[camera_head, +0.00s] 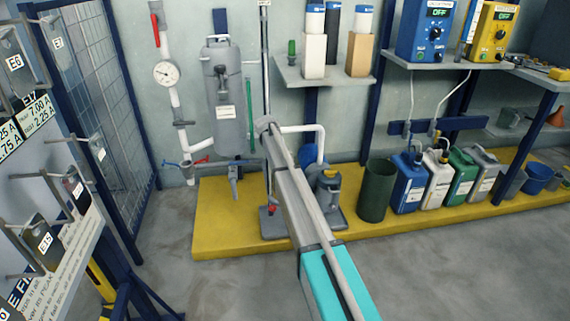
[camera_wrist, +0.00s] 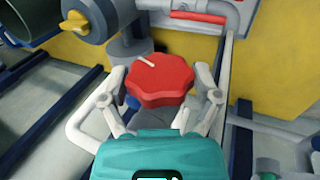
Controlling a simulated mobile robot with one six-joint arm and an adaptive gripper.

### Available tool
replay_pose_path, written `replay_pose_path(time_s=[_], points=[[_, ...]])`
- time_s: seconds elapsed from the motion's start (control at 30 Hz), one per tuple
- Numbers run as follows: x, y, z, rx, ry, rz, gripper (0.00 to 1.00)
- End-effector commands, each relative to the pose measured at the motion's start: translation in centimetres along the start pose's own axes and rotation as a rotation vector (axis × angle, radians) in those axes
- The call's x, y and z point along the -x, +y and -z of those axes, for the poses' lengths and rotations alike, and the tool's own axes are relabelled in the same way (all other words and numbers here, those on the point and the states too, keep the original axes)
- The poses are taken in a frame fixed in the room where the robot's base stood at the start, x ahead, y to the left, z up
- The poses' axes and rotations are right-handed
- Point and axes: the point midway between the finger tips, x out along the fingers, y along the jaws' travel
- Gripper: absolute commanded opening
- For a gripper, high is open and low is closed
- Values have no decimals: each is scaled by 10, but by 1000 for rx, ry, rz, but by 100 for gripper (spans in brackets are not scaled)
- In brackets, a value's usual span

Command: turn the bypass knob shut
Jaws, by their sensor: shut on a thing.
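The red bypass knob (camera_wrist: 160,82) is a lobed round handle with a pale pointer line, seen near the middle of the wrist view. The line points to the upper left. My gripper (camera_wrist: 160,92) is closed around the knob, with one grey finger at its left side and one at its right. The teal palm sits just below it in the picture. The knob's underside and stem are mostly hidden. In the head view my arm covers part of the pipework, and I cannot make out the grip there.
A yellow handle (camera_wrist: 77,20) and a red lever (camera_wrist: 198,17) sit close above the knob in the wrist view. A grey tank (camera_head: 225,105), pressure gauge (camera_head: 166,74) and dark green bin (camera_head: 375,190) stand by the wall. Grey floor (camera_head: 225,285) is clear in front.

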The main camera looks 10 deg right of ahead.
Motion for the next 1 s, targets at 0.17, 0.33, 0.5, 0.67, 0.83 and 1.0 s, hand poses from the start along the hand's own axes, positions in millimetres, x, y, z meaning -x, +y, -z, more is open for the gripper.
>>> replay_pose_path(time_s=[0.17,0.33,0.5,0.67,0.83,1.0], points=[[-5,-5,0,3,0,-167,33],[-6,-6,0,2,0,-322,33],[-7,-6,0,1,0,-463,33],[-7,-7,0,1,-1,-585,33],[-7,-6,-1,1,-2,-697,33],[-6,-5,-1,0,-1,-782,33]])
